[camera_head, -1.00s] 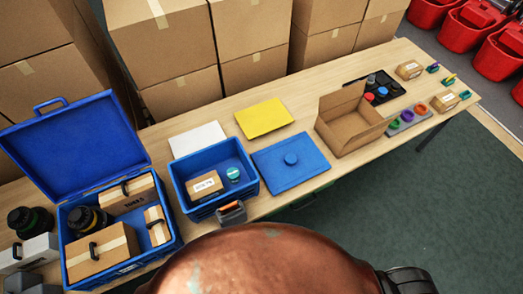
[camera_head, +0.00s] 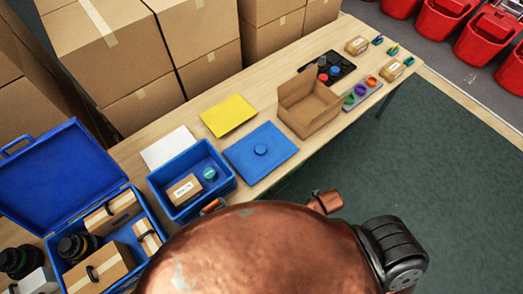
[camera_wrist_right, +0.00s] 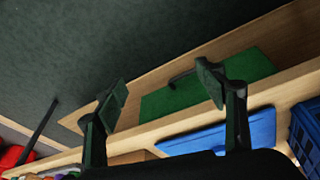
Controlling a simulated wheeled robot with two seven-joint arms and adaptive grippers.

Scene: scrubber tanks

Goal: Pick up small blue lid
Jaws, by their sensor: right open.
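A flat blue lid (camera_head: 272,142) with a round blue knob (camera_head: 261,150) lies on the table, right of the open blue bin (camera_head: 166,205). A smaller round blue cap (camera_head: 335,70) sits on the black tray at the far end. I cannot tell which is the small blue lid. In the right wrist view my right gripper (camera_wrist_right: 163,85) is open and empty, its fingers apart below the tabletop's edge. A blue flat shape, probably the lid, shows beyond it (camera_wrist_right: 225,133). My left gripper is not in view.
A cardboard box (camera_head: 308,106), a yellow sheet (camera_head: 229,116) and a white sheet (camera_head: 169,148) lie on the wooden table. A large blue case (camera_head: 66,180) stands open at left. In the wrist view a green panel (camera_wrist_right: 180,98) lies near the fingers. Cartons line the back.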

